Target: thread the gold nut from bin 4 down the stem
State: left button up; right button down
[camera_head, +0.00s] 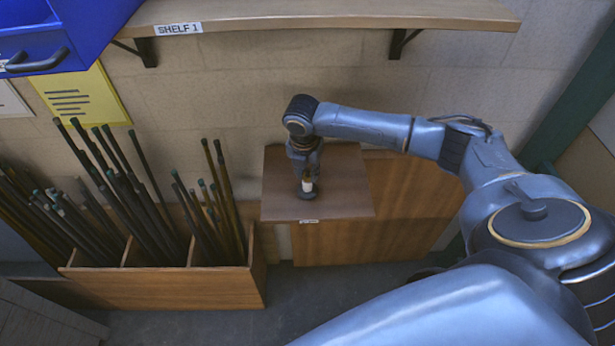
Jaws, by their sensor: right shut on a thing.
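My right gripper (306,172) points down over the brown tabletop (345,192). It is shut on a small part, too small and too covered by the fingers to tell whether it is the gold nut. A pale upright piece (308,185) shows right at the fingertips, above a dark round base (308,194) that stands on the tabletop. I cannot make out the stem or its thread apart from these. Bin 4 cannot be picked out. My left gripper is not in view.
A wooden rack (165,288) with several dark rods stands at the left of the table. A shelf labelled SHELF 1 (330,14) runs along the wall above. A blue bin (85,25) is at the upper left. The tabletop around the base looks clear.

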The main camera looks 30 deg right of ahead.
jog(key=shift+s+a+f, duration=0.15)
jog(key=shift+s+f, duration=0.15)
jog(key=shift+f, duration=0.05)
jog(key=m+g, duration=0.1)
jog(key=m, duration=0.3)
jog(key=shift+w+a+m, duration=0.1)
jog(key=shift+m, duration=1.3)
jog(key=shift+w+m, duration=0.1)
jog(key=shift+m, duration=0.9)
jog(key=m+g, duration=0.1)
jog(key=m, duration=0.3)
jog(key=shift+w+m, duration=0.1)
jog(key=shift+m, duration=0.3)
jog(key=shift+f, duration=0.1)
jog(key=m, duration=0.2)
jog(key=shift+m+g, duration=0.3)
jog(key=shift+m, duration=0.1)
jog(key=m, duration=0.4)
jog(key=shift+w+y, duration=0.1)
jog(key=shift+y, duration=0.2)
